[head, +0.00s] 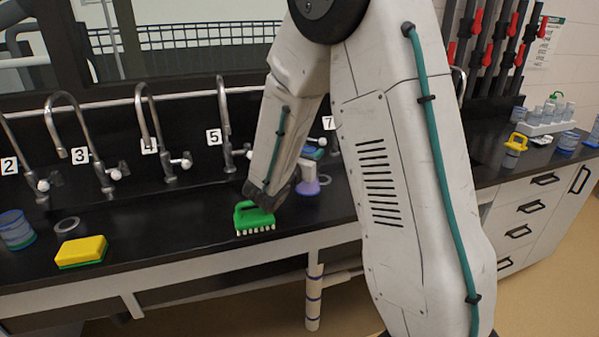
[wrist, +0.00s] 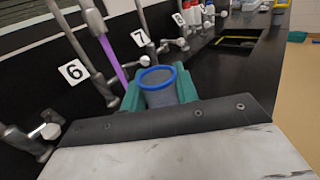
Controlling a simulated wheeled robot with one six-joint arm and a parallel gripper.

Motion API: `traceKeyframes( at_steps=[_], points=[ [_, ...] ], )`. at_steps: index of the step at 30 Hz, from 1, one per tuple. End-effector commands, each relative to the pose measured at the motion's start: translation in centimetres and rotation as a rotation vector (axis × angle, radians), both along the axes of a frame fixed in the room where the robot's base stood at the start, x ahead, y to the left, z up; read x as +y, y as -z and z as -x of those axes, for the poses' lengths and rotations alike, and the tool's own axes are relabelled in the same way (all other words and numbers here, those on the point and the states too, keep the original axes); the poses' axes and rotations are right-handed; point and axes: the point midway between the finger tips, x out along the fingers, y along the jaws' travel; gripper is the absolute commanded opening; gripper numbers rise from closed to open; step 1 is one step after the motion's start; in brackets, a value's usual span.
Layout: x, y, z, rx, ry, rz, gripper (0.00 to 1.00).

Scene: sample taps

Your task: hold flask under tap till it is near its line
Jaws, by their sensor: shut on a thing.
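My gripper (wrist: 158,95) is shut on the flask (wrist: 160,84), with green fingers on both sides of its blue-rimmed neck. In the head view the flask (head: 308,187) shows just right of my forearm's dark end, over the black counter, with purple in its lower part. A purple stream (wrist: 112,60) runs down from a tap spout (wrist: 93,22) between the 6 and 7 labels. In the wrist view it passes left of the rim and goes out of sight behind the left finger; I cannot see it enter the mouth. The flask's line cannot be made out.
A green brush (head: 255,218) lies on the counter close below my forearm's end. A yellow sponge (head: 82,251) and a blue-banded jar (head: 16,230) are at the left. Numbered taps line the back. The front counter between sponge and brush is clear.

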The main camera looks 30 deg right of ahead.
Motion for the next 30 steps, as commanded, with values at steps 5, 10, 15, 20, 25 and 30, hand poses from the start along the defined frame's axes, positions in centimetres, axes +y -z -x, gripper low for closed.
traceKeyframes(
  at_steps=[5,10,15,20,25,30],
  points=[
    [0.4,-0.7,1.4,-0.001,0.0,0.0,0.0],
    [0.8,-1.3,2.6,-0.001,-0.001,0.0,0.0],
    [1.1,-1.8,3.8,-0.001,-0.002,0.0,0.0],
    [1.3,-2.0,4.5,-0.001,0.0,0.0,0.0],
    [1.3,-2.1,4.6,0.0,0.0,0.0,0.0],
    [1.3,-2.1,4.6,0.0,0.0,0.0,0.0]
  ],
)
